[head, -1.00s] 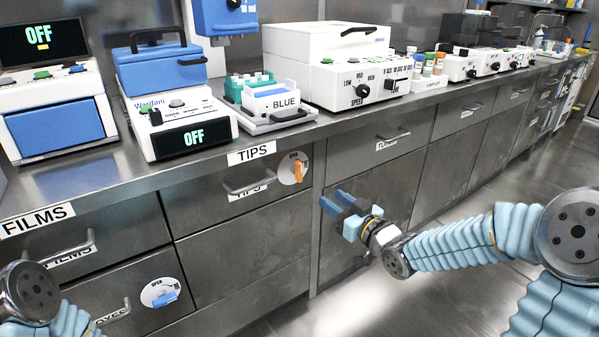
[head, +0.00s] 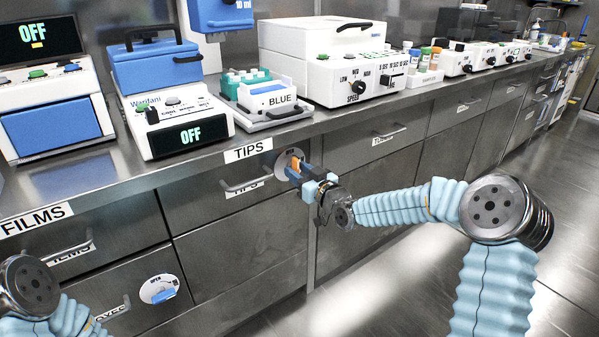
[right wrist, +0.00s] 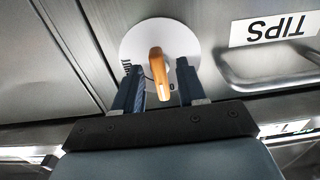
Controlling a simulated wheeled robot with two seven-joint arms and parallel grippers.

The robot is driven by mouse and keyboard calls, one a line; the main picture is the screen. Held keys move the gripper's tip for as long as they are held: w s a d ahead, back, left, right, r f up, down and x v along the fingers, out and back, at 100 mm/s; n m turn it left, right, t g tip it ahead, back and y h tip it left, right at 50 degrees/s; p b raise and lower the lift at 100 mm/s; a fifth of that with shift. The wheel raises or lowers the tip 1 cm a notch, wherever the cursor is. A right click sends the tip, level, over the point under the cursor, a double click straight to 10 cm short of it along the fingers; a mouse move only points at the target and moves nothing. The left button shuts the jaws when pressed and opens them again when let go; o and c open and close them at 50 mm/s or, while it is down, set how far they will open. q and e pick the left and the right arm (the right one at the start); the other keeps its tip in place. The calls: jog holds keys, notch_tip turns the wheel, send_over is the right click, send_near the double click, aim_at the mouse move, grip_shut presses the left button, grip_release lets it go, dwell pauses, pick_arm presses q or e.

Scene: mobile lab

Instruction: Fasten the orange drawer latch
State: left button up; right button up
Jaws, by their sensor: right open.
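The orange latch (head: 295,164) sits on a round white plate on the front of the TIPS drawer (head: 215,205), to the right of that drawer's handle. In the right wrist view the orange latch (right wrist: 158,75) lies between my two fingers, with a gap visible on each side. My right gripper (head: 288,168) is open with its fingers around the latch, close to the white plate (right wrist: 140,38). The fingers hide much of the plate in the head view. My left arm shows at the lower left, but its gripper is out of frame.
The TIPS drawer handle (head: 248,184) is just left of my right gripper. A blue latch (head: 163,295) on a white plate is on a lower drawer. The counter edge (head: 340,122) runs above the drawers, with instruments on it. The floor at the right is clear.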

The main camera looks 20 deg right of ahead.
grip_shut()
